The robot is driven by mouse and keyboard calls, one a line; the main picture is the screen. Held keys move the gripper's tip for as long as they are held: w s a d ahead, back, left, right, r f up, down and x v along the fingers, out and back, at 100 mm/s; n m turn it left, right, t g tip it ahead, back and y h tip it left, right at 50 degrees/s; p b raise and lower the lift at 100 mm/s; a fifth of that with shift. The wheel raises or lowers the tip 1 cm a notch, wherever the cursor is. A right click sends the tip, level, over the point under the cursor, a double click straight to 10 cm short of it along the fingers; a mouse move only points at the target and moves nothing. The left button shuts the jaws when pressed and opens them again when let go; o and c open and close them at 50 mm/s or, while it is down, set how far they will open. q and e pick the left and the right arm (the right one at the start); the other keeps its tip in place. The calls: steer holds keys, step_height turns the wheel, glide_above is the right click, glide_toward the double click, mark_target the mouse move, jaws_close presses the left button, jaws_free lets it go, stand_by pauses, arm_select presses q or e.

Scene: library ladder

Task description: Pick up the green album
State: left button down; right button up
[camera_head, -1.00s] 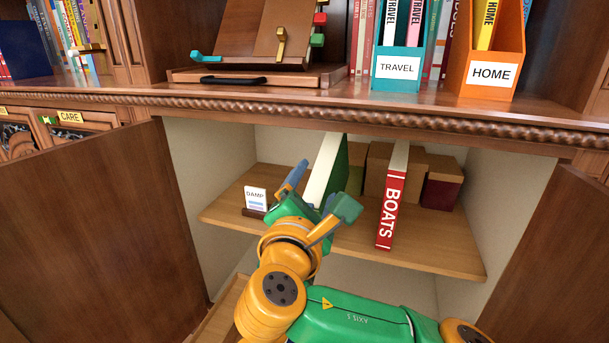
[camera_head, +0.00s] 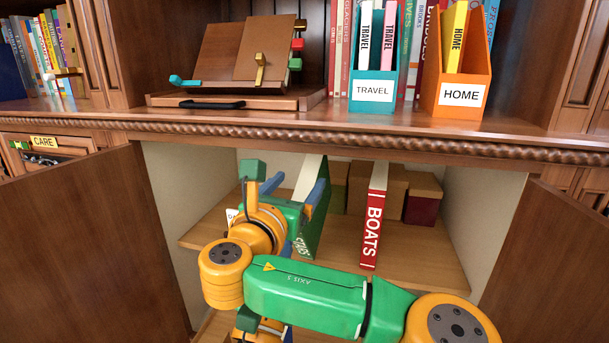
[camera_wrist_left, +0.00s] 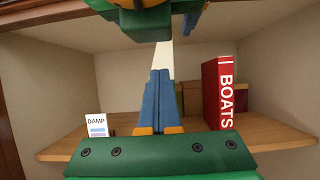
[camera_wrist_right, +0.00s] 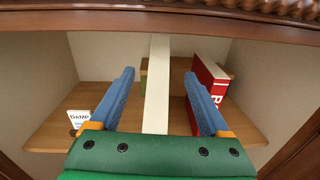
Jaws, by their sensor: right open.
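The green album (camera_head: 312,222) stands upright on the cabinet shelf, its spine partly hidden by my right arm. Its pale page edge also shows in the right wrist view (camera_wrist_right: 157,85). My right gripper (camera_head: 296,187) is open, its blue fingers apart on either side of the album's line; I cannot tell whether they touch it. It also shows in the right wrist view (camera_wrist_right: 159,75). My left gripper (camera_wrist_left: 160,73) has its blue fingers together, in front of the album. A pale strip of album (camera_wrist_left: 164,60) shows beyond its tips. In the head view my right arm mostly hides it.
The red BOATS book (camera_head: 374,222) stands to the right on the same shelf (camera_head: 425,262). Boxes (camera_head: 423,195) stand behind it. A DAMP card (camera_wrist_left: 96,125) stands to the left. Cabinet doors (camera_head: 80,240) hang open on both sides. The counter edge (camera_head: 350,140) overhangs the shelf.

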mark_target(311, 168)
arm_select(q)
steer(key=shift+f, duration=0.1)
arm_select(e)
steer(key=x, duration=0.6)
steer(key=shift+w+d, duration=0.15)
steer(key=shift+w, duration=0.25)
steer(key=shift+c, duration=0.2)
jaws_close()
stand_by(0.8)
arm_select(q)
steer(key=shift+r, duration=0.65)
arm_select(e)
steer(key=shift+f, duration=0.1)
arm_select(q)
steer(key=v, duration=1.2)
